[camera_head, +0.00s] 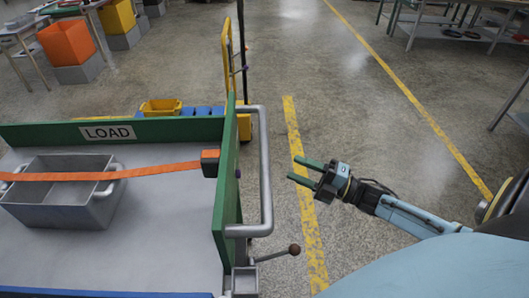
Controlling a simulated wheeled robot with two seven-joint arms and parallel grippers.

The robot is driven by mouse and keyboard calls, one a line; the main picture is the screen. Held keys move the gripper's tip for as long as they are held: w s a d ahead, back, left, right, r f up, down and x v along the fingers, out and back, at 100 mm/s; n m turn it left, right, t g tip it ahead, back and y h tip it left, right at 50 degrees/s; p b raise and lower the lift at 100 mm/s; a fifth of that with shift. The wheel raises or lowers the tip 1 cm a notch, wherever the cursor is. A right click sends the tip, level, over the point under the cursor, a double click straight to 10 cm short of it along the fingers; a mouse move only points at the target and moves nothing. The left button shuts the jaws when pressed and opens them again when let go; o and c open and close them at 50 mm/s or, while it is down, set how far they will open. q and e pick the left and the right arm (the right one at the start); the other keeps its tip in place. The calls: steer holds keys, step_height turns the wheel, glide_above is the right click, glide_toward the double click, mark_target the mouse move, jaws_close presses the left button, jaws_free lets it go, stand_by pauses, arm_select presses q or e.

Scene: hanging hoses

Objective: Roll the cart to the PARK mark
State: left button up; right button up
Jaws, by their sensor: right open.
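The cart (150,262) fills the lower left, with a grey bed and green side walls. A LOAD sign (107,132) is on its far wall. A grey bar handle (266,170) runs along the cart's right end. My right gripper (300,172) is open and empty, just right of the handle and apart from it, its green-tipped fingers pointing left. A lever with a round brown knob (294,249) sticks out below the handle. A grey bin (62,212) lies on the bed under an orange strap (150,171). No PARK lettering shows. My left gripper is out of view.
A yellow floor line (311,235) runs beside the cart, and a longer one (400,85) lies further right. Beyond the cart stands a yellow hand truck (228,62). Tables line the top left and right. The concrete floor between is clear.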

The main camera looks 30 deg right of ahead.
mark_target(265, 155)
steer(key=x, duration=1)
steer(key=shift+w+f, duration=0.1)
steer(key=shift+c, duration=0.2)
jaws_close()
